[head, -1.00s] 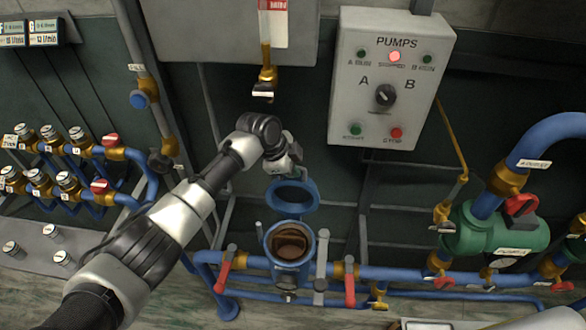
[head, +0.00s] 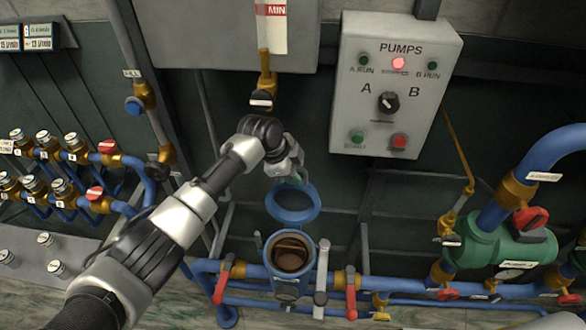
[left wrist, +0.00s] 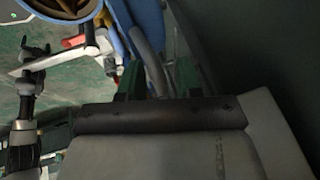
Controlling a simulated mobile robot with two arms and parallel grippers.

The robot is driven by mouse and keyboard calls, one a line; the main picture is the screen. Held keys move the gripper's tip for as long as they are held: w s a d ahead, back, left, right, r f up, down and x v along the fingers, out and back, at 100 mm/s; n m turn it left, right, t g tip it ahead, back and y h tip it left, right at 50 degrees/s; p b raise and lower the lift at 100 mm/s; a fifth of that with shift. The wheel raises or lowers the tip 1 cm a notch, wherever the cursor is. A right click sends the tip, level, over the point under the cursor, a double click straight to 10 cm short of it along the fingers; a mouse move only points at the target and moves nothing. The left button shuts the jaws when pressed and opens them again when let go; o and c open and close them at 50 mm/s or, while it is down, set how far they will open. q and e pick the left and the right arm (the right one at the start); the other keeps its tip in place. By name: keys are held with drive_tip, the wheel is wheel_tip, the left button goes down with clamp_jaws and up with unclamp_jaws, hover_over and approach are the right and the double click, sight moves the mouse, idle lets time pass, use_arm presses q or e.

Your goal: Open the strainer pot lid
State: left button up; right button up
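The strainer pot (head: 290,285) is a blue round vessel on the blue pipe in the lower middle of the head view. Its mouth is open and shows a brown inside. Its lid (head: 292,216), a blue ring-like disc, stands raised and tilted up behind the mouth. My left gripper (head: 291,179) is at the lid's far upper edge, with its fingertips hard to make out there. In the left wrist view my left gripper's green fingers (left wrist: 158,78) stand apart, with a grey curved bar near them. The pot's rim (left wrist: 72,14) shows at top left. My right gripper is not seen.
Red-handled valves (head: 350,300) flank the pot, with a grey upright lever (head: 321,270) close on its right. The pump control box (head: 395,85) hangs above right. A brass valve (head: 263,90) hangs above my left wrist. A green pump (head: 495,245) is at right.

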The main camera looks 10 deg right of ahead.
use_arm(q)
drive_tip(key=shift+r, duration=0.1)
drive_tip(key=shift+a+r, duration=0.25)
drive_tip(key=shift+r, duration=0.15)
drive_tip(key=shift+s+a+r+b, duration=0.2)
drive_tip(key=shift+a+r+b, duration=0.15)
drive_tip(key=shift+a+r, duration=0.4)
drive_tip(key=s+a+b, duration=0.2)
drive_tip(key=s+a, duration=0.1)
drive_tip(key=a, duration=0.8)
drive_tip(key=shift+s, duration=0.2)
drive_tip(key=shift+d, duration=0.1)
